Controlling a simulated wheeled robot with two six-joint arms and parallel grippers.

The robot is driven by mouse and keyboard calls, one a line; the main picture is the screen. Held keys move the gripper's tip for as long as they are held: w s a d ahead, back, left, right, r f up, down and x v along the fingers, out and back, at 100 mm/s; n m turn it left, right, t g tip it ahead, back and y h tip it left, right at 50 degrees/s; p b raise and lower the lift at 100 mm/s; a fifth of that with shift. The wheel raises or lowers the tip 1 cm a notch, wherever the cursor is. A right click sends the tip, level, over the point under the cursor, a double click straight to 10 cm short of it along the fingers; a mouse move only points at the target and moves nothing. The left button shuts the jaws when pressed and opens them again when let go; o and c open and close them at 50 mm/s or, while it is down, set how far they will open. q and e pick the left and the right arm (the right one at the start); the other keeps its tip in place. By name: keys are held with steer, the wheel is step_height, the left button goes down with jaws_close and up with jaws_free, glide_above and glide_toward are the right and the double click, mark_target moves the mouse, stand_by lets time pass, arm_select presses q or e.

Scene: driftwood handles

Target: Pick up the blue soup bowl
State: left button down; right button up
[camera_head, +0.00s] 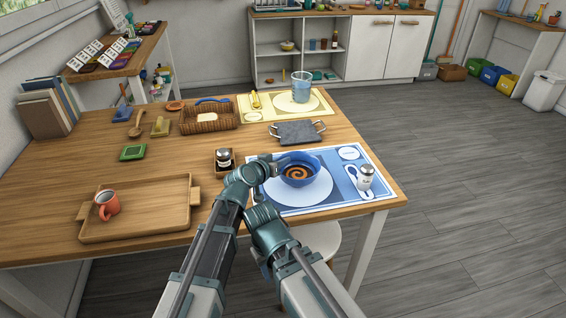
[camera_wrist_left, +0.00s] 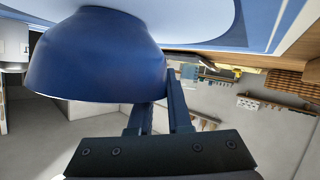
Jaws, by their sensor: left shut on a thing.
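The blue soup bowl (camera_head: 300,179) is upright over the white round area of the blue place mat, with a brown-orange swirl of soup inside. My left gripper (camera_head: 279,165) is at the left side of the bowl, shut on its wall near the rim. In the left wrist view, which is upside down, the bowl (camera_wrist_left: 95,55) fills the upper left and the left gripper's fingers (camera_wrist_left: 164,95) meet its edge. I cannot tell whether the bowl touches the surface under it. My right arm shows in front of the table, but its gripper cannot be made out.
The blue place mat (camera_head: 327,199) also holds a white shaker (camera_head: 365,177). A dark jar (camera_head: 224,159) stands left of my gripper. A grey tray (camera_head: 298,132) lies behind the bowl. A wooden tray (camera_head: 150,224) with an orange mug (camera_head: 107,206) is at left.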

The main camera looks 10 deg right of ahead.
step_height(320, 180, up, 10)
steer(key=p, duration=0.9)
steer(key=shift+f, duration=0.15)
steer(key=shift+p, duration=0.3)
